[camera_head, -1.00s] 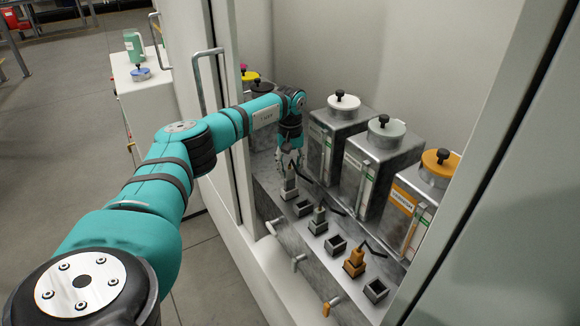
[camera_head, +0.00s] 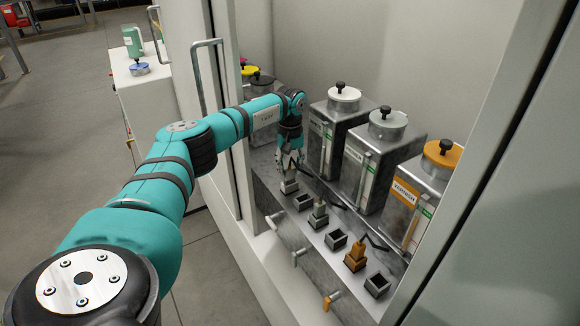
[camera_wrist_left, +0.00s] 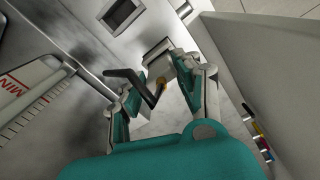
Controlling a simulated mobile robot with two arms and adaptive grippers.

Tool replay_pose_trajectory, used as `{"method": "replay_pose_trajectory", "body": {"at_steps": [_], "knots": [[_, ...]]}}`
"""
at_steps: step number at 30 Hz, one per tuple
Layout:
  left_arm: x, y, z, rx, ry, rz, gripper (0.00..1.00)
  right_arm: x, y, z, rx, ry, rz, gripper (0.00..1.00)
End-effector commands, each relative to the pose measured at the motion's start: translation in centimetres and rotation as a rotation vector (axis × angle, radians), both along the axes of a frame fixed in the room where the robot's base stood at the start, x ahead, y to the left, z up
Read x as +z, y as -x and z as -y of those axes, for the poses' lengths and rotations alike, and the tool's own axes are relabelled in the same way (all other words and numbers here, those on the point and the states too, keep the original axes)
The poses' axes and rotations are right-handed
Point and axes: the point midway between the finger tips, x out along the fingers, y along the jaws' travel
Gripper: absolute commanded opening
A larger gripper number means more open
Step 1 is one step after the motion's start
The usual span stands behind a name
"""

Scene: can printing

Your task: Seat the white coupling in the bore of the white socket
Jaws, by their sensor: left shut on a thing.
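My left gripper (camera_head: 288,172) is shut on the white coupling (camera_head: 290,186), which looks pale grey and upright at the ledge's far end. The coupling's base sits at or just over a square block there; I cannot tell how deep. In the left wrist view, the left gripper (camera_wrist_left: 158,92) has its fingers on either side of the coupling, with a dark bent hose close by. An empty square socket (camera_head: 304,202) is just in front of the held coupling; its bore is open. It is pale grey, and its match to the white line is not clear. My right gripper is not in view.
A grey coupling (camera_head: 319,215) and an orange coupling (camera_head: 355,258) stand along the ledge, with open square sockets (camera_head: 335,239) and (camera_head: 376,286) beside them. Tanks with white (camera_head: 343,94), grey (camera_head: 388,119) and orange (camera_head: 443,152) lids stand behind. A cabinet wall is at right.

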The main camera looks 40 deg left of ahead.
Motion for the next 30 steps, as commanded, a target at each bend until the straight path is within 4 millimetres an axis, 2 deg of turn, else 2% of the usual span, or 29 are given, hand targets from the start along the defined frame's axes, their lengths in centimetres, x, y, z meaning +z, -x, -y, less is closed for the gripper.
{"method": "replay_pose_trajectory", "body": {"at_steps": [10,11,16,25,30], "knots": [[-1.0,0.0,0.0,0.000,0.000,0.000,0.00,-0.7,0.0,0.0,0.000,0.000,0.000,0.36],[-0.8,0.0,0.0,0.000,0.000,0.000,0.37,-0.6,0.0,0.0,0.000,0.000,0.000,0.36],[-0.8,0.0,0.0,0.000,0.000,0.000,0.59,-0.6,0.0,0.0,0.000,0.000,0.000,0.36],[-0.7,0.0,0.0,0.000,0.000,0.000,0.60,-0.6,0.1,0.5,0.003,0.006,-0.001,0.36],[1.2,-0.1,0.0,-0.001,0.000,0.003,0.60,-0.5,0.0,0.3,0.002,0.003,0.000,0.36]]}}
